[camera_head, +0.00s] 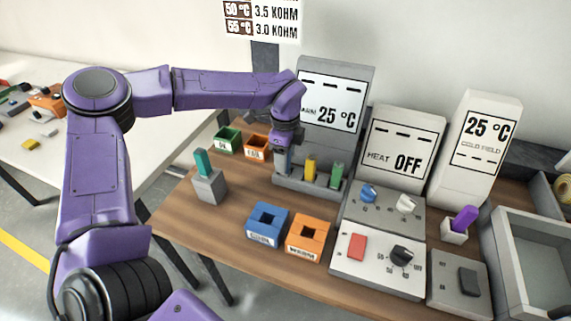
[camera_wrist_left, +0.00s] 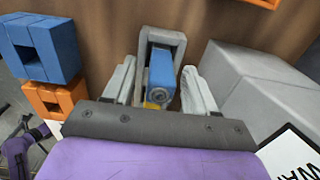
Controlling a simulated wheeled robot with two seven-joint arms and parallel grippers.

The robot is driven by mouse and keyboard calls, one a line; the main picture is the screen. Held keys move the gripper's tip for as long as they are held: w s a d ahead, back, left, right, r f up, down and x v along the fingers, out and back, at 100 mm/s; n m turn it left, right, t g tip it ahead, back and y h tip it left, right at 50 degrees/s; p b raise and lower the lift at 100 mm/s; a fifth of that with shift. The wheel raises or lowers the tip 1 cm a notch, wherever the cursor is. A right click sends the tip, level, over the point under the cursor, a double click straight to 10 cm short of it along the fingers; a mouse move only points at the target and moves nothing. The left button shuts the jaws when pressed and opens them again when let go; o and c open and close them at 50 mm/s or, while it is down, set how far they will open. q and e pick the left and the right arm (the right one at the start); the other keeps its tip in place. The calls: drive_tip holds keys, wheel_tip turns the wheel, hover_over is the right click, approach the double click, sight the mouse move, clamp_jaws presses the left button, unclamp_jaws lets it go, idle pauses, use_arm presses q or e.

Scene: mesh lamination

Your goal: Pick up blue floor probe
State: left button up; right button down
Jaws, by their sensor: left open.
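The blue floor probe (camera_wrist_left: 162,72) stands in a grey slot of the rack in the left wrist view, between my left gripper's two fingers. My left gripper (camera_wrist_left: 160,88) is open, with one finger on each side of the probe and gaps visible. In the head view my left gripper (camera_head: 283,158) is over the left end of the grey rack (camera_head: 312,191), and it largely hides the blue probe there. A yellow probe (camera_head: 310,169) and a green probe (camera_head: 336,175) stand in the same rack. My right gripper is in neither view.
A teal probe (camera_head: 203,161) stands in a grey block to the left. Green (camera_head: 228,140) and orange (camera_head: 257,146) bins lie behind. Blue (camera_head: 266,224) and orange (camera_head: 307,238) blocks stand in front. A display unit (camera_head: 338,95) rises close behind the rack.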

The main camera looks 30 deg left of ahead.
use_arm(q)
drive_tip(key=shift+f, duration=0.7)
clamp_jaws()
